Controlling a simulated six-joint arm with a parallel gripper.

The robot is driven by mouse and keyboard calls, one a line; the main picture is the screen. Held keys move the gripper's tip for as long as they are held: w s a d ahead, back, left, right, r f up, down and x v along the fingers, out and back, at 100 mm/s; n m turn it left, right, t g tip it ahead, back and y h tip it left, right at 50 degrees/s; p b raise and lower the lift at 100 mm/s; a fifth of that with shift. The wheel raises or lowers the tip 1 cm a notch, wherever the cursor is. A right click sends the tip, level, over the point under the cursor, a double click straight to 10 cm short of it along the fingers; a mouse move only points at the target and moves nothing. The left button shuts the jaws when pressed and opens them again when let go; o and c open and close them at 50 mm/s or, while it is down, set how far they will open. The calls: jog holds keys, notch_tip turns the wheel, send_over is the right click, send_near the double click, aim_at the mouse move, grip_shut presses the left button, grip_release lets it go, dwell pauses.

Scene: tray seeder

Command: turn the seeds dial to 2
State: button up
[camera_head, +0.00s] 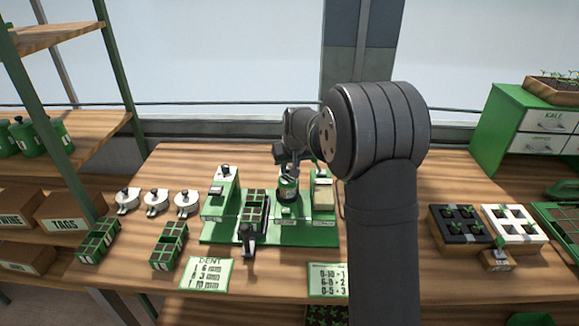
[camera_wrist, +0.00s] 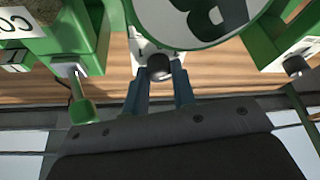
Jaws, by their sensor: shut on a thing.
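The green tray seeder (camera_head: 215,232) stands in the middle of the bench. My gripper (camera_head: 288,168) is over this station, partly hidden by my wrist. In the wrist view its fingers (camera_wrist: 160,76) are shut on a dark round knob (camera_wrist: 160,66) on a white plate beside the canister. I cannot read any dial numbers there, nor tell whether this knob is the seeds dial. Another knob (camera_head: 225,170) tops the left station.
A green-ended lever (camera_wrist: 82,108) stands close beside my fingers. A seed tray (camera_head: 255,212) sits in the seeder. Two printed cards (camera_head: 207,273) (camera_head: 328,281) lie in front. Several lidded dishes (camera_head: 156,202) are at left, plant trays (camera_head: 460,222) at right.

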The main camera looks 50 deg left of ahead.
jog(key=shift+n, duration=0.3)
jog(key=n+g, duration=0.1)
jog(key=n, duration=0.1)
jog(key=n+g, duration=0.1)
jog(key=n, duration=0.2)
jog(key=shift+w+n, duration=0.2)
jog(key=shift+n, duration=0.1)
jog(key=n+g, duration=0.2)
jog(key=n, duration=0.3)
jog(key=shift+w, duration=0.1)
jog(key=shift+n+h, duration=0.3)
jog(key=shift+n, duration=0.1)
jog(key=o, duration=1)
jog(key=v, duration=1.7)
jog(key=shift+w+d, duration=0.2)
jog(key=shift+w, duration=0.2)
